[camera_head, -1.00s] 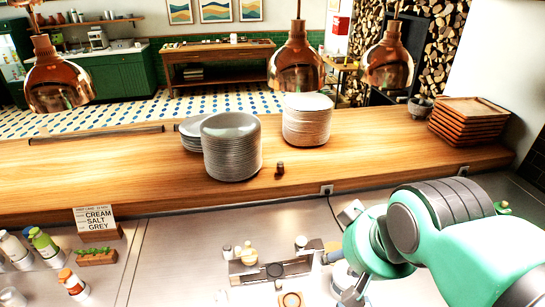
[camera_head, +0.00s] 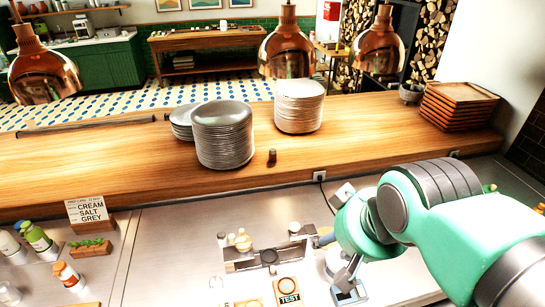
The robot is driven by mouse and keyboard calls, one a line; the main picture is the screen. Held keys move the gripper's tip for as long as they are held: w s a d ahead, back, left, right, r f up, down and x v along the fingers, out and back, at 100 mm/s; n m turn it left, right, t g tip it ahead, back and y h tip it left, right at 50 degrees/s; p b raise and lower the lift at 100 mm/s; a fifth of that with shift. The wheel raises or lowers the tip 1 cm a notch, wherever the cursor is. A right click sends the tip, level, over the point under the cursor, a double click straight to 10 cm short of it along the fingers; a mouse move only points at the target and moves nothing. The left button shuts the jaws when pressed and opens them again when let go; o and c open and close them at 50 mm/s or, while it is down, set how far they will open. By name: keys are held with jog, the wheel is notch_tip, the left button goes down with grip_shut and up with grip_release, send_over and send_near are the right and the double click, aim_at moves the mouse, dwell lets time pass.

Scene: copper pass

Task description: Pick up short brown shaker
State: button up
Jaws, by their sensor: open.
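A short, dark brown cylindrical shaker (camera_head: 272,156) stands upright on the wooden counter, just right of the tall stack of grey plates. It is small in the head view, so its top is hard to make out. My teal arm reaches in from the right. My gripper (camera_head: 346,278) is low, over the steel worktop, in front of and to the right of the shaker and well apart from it. It is open; its fingers are small and partly hidden by my arm.
Plate stacks (camera_head: 223,140) and (camera_head: 299,110) stand left of and behind the shaker. Copper lamps (camera_head: 287,48) hang above the wooden counter (camera_head: 370,150). A dark tray (camera_head: 262,256) with small items lies on the worktop. Wooden trays (camera_head: 458,108) are stacked at right.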

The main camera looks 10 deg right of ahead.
jog(key=w+r+m+g+p, duration=0.1)
jog(key=w+r+p, duration=0.1)
jog(key=w+r, duration=0.45)
jog(key=w+r+p, duration=0.2)
jog(key=w+r, duration=0.1)
jog(key=w, duration=0.7)
jog(key=w+r+m+g+p, duration=0.1)
jog(key=w+p, duration=0.2)
jog(key=w, duration=1.5)
jog(key=w+f+m+g+p, duration=0.1)
jog(key=w+f+p, duration=0.15)
jog(key=w, duration=0.65)
jog(key=w+f+p, duration=0.1)
jog(key=w+f, duration=0.3)
jog(key=w, duration=0.5)
jog(key=w+f+m+g+p, duration=0.1)
jog(key=w+f+p, duration=0.2)
jog(key=w+f, duration=1)
notch_tip(320, 180, down, 3)
jog(key=shift+w+d+m+h+p, duration=0.3)
jog(key=shift+w+d, duration=0.1)
